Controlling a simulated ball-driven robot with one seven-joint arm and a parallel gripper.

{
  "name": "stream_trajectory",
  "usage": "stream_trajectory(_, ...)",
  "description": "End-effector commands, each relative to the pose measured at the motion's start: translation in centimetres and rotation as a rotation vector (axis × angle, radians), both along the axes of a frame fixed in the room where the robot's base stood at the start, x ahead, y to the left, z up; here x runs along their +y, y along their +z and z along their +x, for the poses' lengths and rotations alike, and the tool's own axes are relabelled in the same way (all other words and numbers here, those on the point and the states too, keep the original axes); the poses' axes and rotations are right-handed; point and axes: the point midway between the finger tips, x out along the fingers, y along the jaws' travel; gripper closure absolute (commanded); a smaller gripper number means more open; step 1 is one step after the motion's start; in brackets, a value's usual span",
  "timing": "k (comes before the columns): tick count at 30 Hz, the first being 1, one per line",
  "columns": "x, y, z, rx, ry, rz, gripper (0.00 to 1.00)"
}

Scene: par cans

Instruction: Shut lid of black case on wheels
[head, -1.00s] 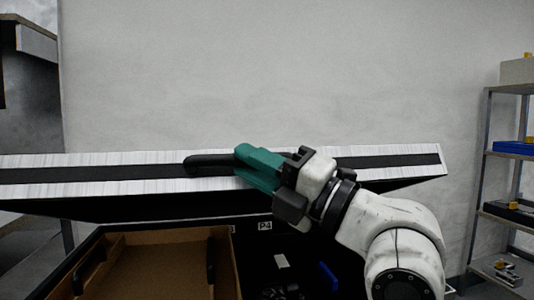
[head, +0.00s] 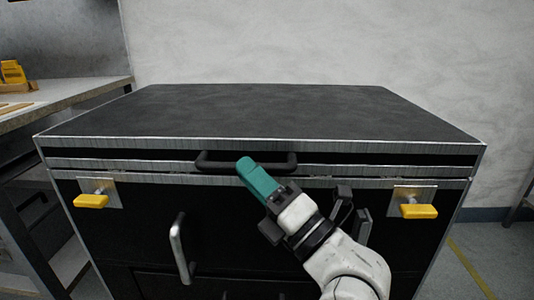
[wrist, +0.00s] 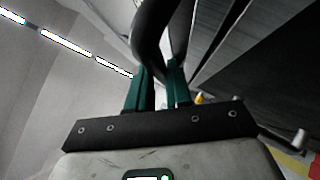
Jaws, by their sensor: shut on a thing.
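The black case (head: 130,230) stands in front of me. Its black lid (head: 270,110), edged in silver, lies nearly level over the body. Only a thin dark line shows between lid and body rim, so I cannot tell whether the lid is fully seated. A black bar handle (head: 215,167) is on the lid's front. My gripper (head: 246,166), with teal fingers, is shut on this handle right of its left end. The wrist view shows the handle (wrist: 150,35) passing between the fingers (wrist: 157,78). The case's wheels are out of view.
Yellow latches hang at the front left (head: 91,201) and front right (head: 418,211) of the case. A silver pull handle (head: 181,250) sticks out of the front. A workbench (head: 80,100) stands close on the left. Open floor (head: 490,245) lies to the right.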

Motion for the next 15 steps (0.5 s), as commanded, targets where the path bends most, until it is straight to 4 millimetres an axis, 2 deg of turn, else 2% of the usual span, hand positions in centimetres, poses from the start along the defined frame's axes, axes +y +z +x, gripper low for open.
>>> stream_trajectory(1, -0.36, -1.40, 1.09, 0.028, -0.015, -0.013, 1.00)
stream_trajectory(13, -0.51, -1.44, 1.25, 0.024, -0.020, -0.012, 1.00)
stream_trajectory(14, -0.52, -1.44, 1.25, 0.024, -0.021, -0.011, 0.79)
stream_trajectory(15, -0.52, -1.45, 1.28, 0.024, -0.021, -0.011, 0.75)
